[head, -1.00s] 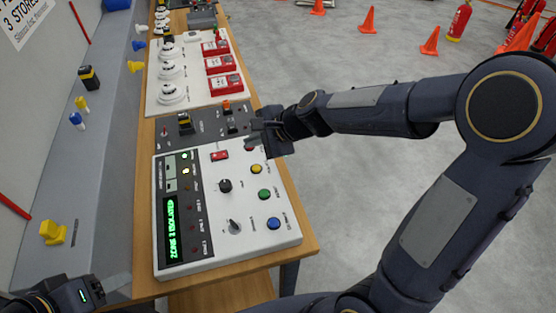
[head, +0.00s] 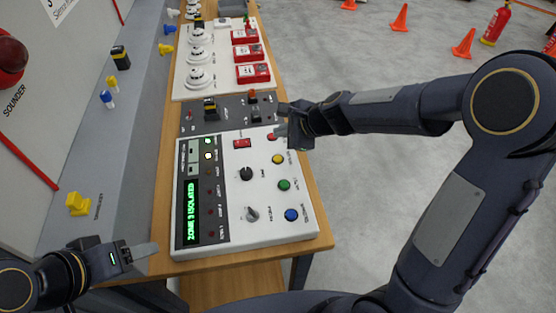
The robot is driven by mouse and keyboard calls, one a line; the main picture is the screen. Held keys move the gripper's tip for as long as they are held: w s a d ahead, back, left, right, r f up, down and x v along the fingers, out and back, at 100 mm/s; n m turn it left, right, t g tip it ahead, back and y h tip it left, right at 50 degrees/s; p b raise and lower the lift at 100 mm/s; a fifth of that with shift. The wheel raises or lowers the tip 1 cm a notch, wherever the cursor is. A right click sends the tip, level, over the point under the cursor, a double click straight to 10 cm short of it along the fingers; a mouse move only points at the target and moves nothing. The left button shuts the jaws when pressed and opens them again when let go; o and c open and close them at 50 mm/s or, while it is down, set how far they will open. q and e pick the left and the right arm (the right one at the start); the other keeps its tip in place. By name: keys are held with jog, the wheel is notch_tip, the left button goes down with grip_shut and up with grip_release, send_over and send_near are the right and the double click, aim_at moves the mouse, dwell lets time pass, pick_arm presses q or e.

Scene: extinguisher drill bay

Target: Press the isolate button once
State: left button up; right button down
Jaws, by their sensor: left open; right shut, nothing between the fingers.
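A white control panel (head: 277,239) lies on the bench, with a lit green display (head: 191,212) that reads as a zone isolated; its digit is hard to read. Down its right side run a red button (head: 271,137), a yellow button (head: 278,159), a green button (head: 284,185) and a blue button (head: 291,215). Their labels are too small to read, so I cannot tell which one is isolate. My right gripper (head: 281,128) is shut and empty at the red button's edge; contact cannot be told. My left gripper (head: 150,249) is open and empty, left of the panel's near corner.
A grey ledge with yellow and blue parts runs along the left.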

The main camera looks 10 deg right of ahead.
aim_at(281, 160)
pick_arm(q)
notch_tip(281, 160, down, 7)
jog(key=b, duration=0.6)
pick_arm(e)
notch_tip(281, 160, down, 7)
jog(key=shift+f, duration=0.15)
pick_arm(q)
jog(key=shift+f, duration=0.1)
dwell(1.1)
jog(key=shift+f+b, duration=0.35)
jog(key=shift+b, duration=0.15)
pick_arm(e)
jog(key=shift+f, duration=0.4)
pick_arm(q)
jog(key=shift+f+b, duration=0.4)
pick_arm(e)
jog(key=shift+f, duration=0.45)
pick_arm(q)
jog(key=shift+r, duration=0.15)
pick_arm(e)
jog(key=shift+r, duration=0.1)
pick_arm(q)
jog(key=shift+r+p, duration=0.7)
jog(key=shift+p, duration=0.15)
pick_arm(e)
jog(key=shift+r, duration=0.8)
